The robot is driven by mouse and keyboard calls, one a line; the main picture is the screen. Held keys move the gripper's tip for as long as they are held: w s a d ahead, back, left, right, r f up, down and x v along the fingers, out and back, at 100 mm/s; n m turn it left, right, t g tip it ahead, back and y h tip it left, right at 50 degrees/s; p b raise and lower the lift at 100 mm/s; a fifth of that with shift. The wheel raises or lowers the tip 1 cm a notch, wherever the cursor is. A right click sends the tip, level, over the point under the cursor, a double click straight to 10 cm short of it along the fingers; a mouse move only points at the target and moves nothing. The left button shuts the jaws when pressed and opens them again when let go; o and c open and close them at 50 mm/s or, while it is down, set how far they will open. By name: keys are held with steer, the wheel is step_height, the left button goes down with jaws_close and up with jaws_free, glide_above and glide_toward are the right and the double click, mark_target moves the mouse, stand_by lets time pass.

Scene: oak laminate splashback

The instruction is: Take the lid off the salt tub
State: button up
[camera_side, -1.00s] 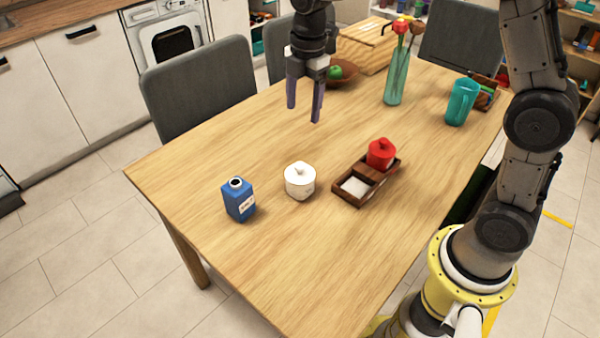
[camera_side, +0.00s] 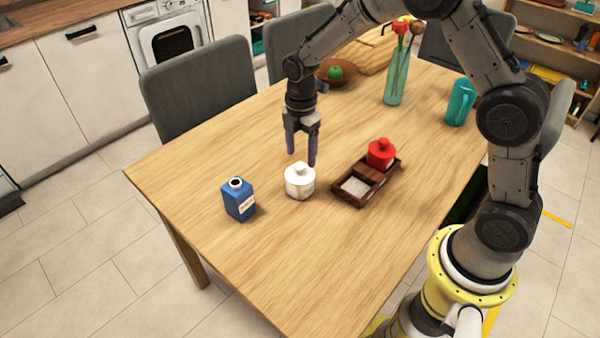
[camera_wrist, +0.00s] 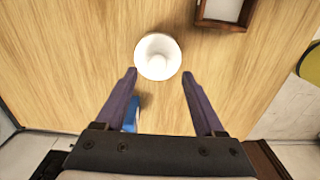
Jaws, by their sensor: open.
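A white tub (camera_side: 299,188) with a white knobbed lid (camera_side: 293,172) stands upright on the table, the lid on it. Its white round top also shows in the wrist view (camera_wrist: 148,62), just ahead of the fingertips. A red lidded tub (camera_side: 380,158) stands in the far compartment of a dark wooden tray (camera_side: 346,198). No readable label tells me which tub holds salt. My gripper (camera_side: 301,158) is open and empty, pointing down close above the white tub's lid. In the wrist view, my gripper (camera_wrist: 158,74) has its fingers spread wider than the lid.
A blue bottle (camera_side: 238,202) with a pale label stands left of the white tub. The tray's near compartment holds something white (camera_side: 355,186). A glass vase (camera_side: 396,82) with flowers, a teal jug (camera_side: 460,102) and a bowl (camera_side: 348,76) stand farther back. The near table is clear.

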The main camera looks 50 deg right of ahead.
mark_target(300, 165)
steer(key=shift+w+f, duration=0.2)
steer(key=shift+f, duration=1.65)
jaws_close()
